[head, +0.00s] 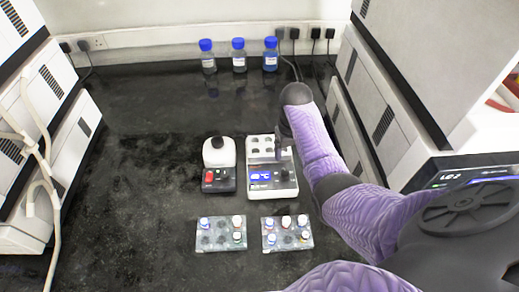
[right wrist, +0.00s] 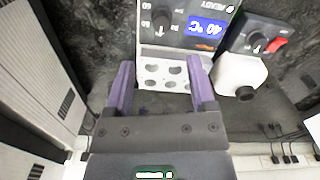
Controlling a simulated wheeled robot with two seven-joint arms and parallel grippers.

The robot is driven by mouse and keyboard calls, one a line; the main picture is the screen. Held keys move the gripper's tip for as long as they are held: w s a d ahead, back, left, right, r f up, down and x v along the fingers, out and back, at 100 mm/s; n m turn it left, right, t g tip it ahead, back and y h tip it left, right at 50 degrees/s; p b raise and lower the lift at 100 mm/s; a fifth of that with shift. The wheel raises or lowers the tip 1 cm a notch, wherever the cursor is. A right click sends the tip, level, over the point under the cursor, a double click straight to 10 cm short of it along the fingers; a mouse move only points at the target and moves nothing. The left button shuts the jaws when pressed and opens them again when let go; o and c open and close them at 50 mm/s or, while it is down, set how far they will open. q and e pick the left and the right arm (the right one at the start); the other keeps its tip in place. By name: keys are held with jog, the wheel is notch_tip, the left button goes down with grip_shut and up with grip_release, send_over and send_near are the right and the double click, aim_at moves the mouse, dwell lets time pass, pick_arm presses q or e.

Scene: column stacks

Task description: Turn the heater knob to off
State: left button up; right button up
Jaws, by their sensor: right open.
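The heater (head: 256,190) is a white block with several round wells, a lit blue display and a dark knob (head: 284,174) on its front panel. In the right wrist view the heater's panel is upside down; the display (right wrist: 207,27) reads about 40 °C, and the dark knob (right wrist: 162,20) sits beside it among small scale marks. I cannot tell its exact setting. My right gripper (head: 281,154) is over the heater, behind the knob. In the right wrist view its open, empty fingers (right wrist: 160,76) straddle the wells, apart from the knob. My left gripper is not in view.
Beside the heater stands a white device (head: 219,153) with a red button and its own knob. Two racks of small vials (head: 222,244) (head: 287,246) lie in front. Several blue-capped bottles (head: 238,56) stand at the back. The left of the dark bench is clear.

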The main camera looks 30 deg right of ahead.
aim_at(285, 172)
jog(key=shift+w+f, duration=0.5)
jog(key=f+b, duration=0.1)
jog(key=f, duration=0.2)
jog(key=f+b, duration=0.2)
jog(key=f, duration=0.1)
jog(key=f+b, duration=0.1)
jog(key=f, duration=0.2)
jog(key=shift+s+b, duration=0.4)
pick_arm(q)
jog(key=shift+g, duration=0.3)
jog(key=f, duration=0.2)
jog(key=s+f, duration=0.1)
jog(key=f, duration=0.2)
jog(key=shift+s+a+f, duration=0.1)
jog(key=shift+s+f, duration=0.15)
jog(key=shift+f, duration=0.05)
pick_arm(e)
jog(key=shift+r, duration=0.1)
grip_shut()
